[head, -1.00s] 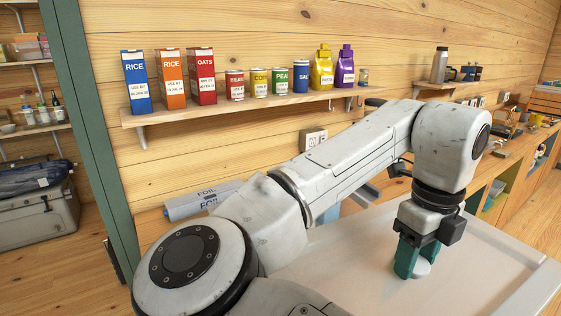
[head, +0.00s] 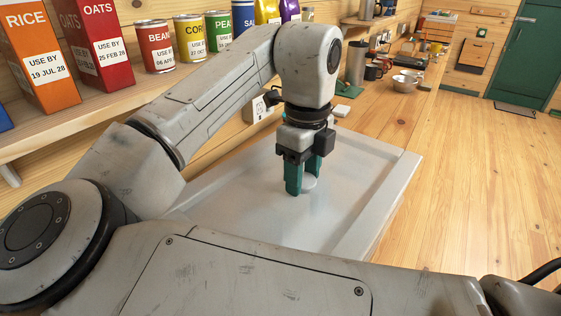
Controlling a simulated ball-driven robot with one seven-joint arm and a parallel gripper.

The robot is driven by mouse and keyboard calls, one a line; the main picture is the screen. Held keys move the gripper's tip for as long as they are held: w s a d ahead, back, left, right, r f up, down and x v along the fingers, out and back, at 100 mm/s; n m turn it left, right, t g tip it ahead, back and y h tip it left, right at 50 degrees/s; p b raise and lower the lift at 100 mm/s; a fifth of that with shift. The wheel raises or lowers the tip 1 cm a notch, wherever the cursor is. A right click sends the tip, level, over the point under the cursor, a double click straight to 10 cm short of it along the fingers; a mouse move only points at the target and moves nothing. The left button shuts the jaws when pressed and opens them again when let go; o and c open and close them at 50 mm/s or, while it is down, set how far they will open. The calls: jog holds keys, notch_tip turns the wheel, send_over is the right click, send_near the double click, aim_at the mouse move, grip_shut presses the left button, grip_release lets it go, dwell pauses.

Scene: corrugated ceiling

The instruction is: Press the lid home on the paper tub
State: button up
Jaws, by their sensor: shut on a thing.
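My gripper (head: 304,176) points straight down over the pale grey tray-like worktop. Its green fingers are shut on a small white round thing (head: 312,184) low down, close to the surface. The fingers hide much of it. I cannot tell whether it is the lid, the paper tub or both together, nor whether it touches the worktop.
The pale worktop (head: 240,225) has a raised rim and is otherwise clear. A wall shelf above holds an oats box (head: 97,42), a bean can (head: 154,47) and other goods.

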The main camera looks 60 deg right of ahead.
notch_tip(320, 180, down, 8)
jog(key=b, duration=0.6)
jog(key=shift+r, duration=0.25)
jog(key=shift+r+p, duration=0.1)
jog(key=shift+p, duration=0.25)
dwell(0.6)
jog(key=shift+f, duration=0.45)
dwell(1.2)
jog(key=o, duration=1.3)
jog(key=shift+c, duration=0.2)
jog(key=shift+o, duration=0.4)
